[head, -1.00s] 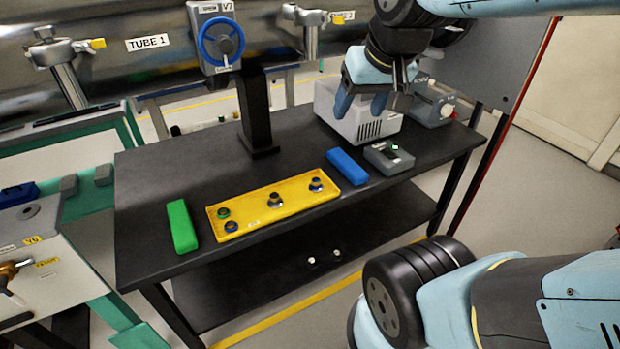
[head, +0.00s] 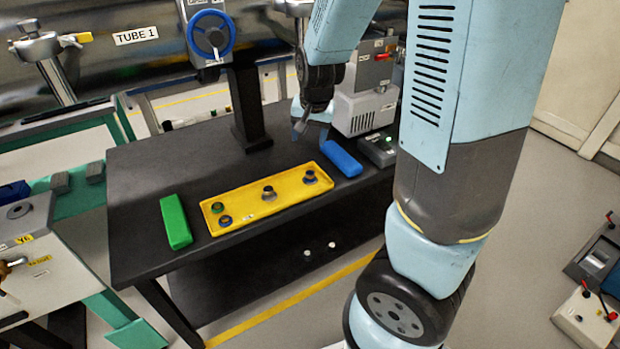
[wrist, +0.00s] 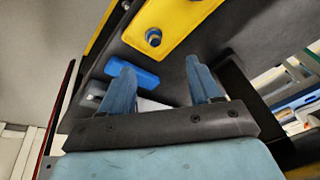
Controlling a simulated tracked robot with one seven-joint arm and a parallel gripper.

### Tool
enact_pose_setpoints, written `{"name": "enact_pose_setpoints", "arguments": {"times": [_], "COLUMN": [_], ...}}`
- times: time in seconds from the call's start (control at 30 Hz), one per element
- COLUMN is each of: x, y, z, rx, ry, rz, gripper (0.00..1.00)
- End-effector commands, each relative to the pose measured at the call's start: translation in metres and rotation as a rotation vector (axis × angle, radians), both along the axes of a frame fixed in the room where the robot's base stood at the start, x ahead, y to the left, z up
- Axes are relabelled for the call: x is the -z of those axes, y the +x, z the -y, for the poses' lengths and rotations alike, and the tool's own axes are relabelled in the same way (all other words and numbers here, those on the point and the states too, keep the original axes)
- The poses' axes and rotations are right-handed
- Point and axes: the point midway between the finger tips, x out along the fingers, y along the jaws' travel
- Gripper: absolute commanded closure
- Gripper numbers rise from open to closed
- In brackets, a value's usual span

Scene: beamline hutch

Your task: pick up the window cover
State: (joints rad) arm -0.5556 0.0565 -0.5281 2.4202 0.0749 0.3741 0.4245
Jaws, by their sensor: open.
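The yellow tray (head: 245,208) lies on the black bench and holds several small round dark fittings. A green-ringed one (head: 218,207) and a blue one (head: 225,221) are at its left end. A grey knobbed one (head: 268,193) is near the middle and another with blue (head: 310,177) is at the right end. I cannot tell which is the window cover. My gripper (head: 312,125) is open and empty, above the bench behind the tray's right end. In the wrist view my gripper (wrist: 163,85) shows its two blue fingers apart; beyond them is one tray fitting (wrist: 153,37).
A blue block (head: 341,158) lies right of the tray and a green block (head: 175,222) left of it. A grey box (head: 378,150) and a white instrument (head: 365,110) stand at the bench's right. A black post (head: 248,110) with a blue-handwheel valve (head: 210,34) rises behind.

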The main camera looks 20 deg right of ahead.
Motion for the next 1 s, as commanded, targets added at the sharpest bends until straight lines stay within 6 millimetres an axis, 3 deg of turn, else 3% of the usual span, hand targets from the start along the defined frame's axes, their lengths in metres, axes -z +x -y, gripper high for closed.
{"name": "enact_pose_setpoints", "arguments": {"times": [0.2,0.4,1.0], "x": [0.047,0.075,0.112], "y": [0.023,0.039,0.055], "z": [0.0,0.002,0.012], "rx": [0.076,0.129,0.155], "ry": [-0.079,-0.147,-0.185], "rz": [-0.004,0.02,0.04], "gripper": [0.37,0.37,0.37]}}
